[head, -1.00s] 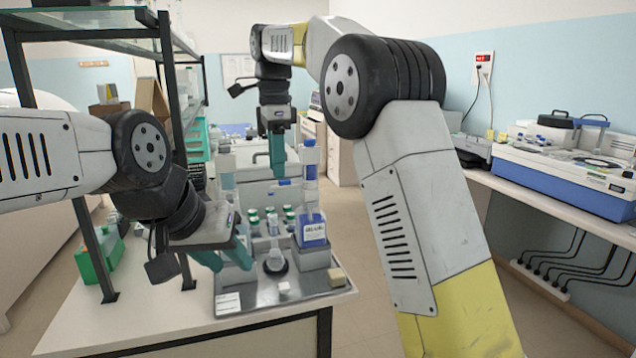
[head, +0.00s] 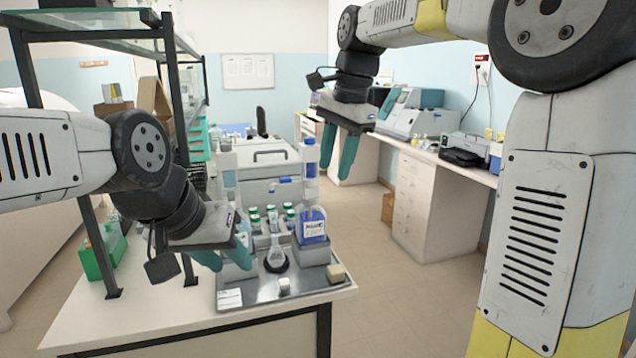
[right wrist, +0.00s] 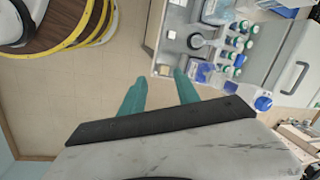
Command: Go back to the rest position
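My left gripper (head: 226,258) hangs at the left edge of the metal tray (head: 262,297), beside the left wash bottle. Its teal fingers look apart, with nothing seen between them. My right gripper (head: 338,164) is raised over the floor, right of the bench and clear of the bottles. Its two teal fingers point down, apart and empty; the right wrist view also shows the fingers (right wrist: 158,88) with a gap between them.
The tray holds a blue-labelled bottle (head: 312,228), a flask (head: 275,255), several green-capped vials and a small beige block (head: 336,273). A black-framed shelf (head: 172,110) stands at left. Open floor (head: 405,285) lies right of the bench. A drawer cabinet (head: 425,205) stands beyond.

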